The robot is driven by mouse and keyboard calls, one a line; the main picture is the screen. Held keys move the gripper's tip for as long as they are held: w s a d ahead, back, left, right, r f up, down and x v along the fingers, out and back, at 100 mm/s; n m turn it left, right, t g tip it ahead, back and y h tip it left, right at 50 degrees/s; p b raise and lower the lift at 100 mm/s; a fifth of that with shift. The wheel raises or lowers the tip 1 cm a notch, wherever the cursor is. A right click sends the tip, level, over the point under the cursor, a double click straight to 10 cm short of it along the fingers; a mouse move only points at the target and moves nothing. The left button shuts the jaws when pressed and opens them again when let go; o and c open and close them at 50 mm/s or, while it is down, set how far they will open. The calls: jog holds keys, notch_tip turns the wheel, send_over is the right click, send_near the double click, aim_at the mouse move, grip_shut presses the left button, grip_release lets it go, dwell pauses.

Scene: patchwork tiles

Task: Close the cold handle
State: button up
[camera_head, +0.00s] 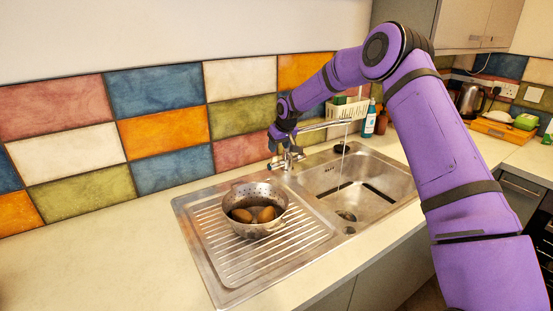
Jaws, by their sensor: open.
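The metal faucet (325,125) stands behind the sink (385,172), and its spout reaches out over the basin. A thin stream of water (341,170) falls from the spout into the basin. My gripper (284,152) is open at the faucet's base, pointing down over the left side of the tap body. The tap's lower body (284,166) shows just below my gripper. The cold handle cannot be told apart clearly, as my gripper covers much of that area. Whether the fingers touch it cannot be seen.
A metal colander (236,215) with brown round items stands on the ribbed drainboard (225,262). A white rack (347,110) and a soap bottle (370,119) stand behind the sink. The tiled wall is close behind my gripper. The counter at left is clear.

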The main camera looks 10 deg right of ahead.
aim_at(275, 157)
jog(key=x, duration=0.7)
jog(key=shift+w+a+f, duration=0.1)
jog(key=shift+f, duration=0.15)
jog(key=c, duration=0.9)
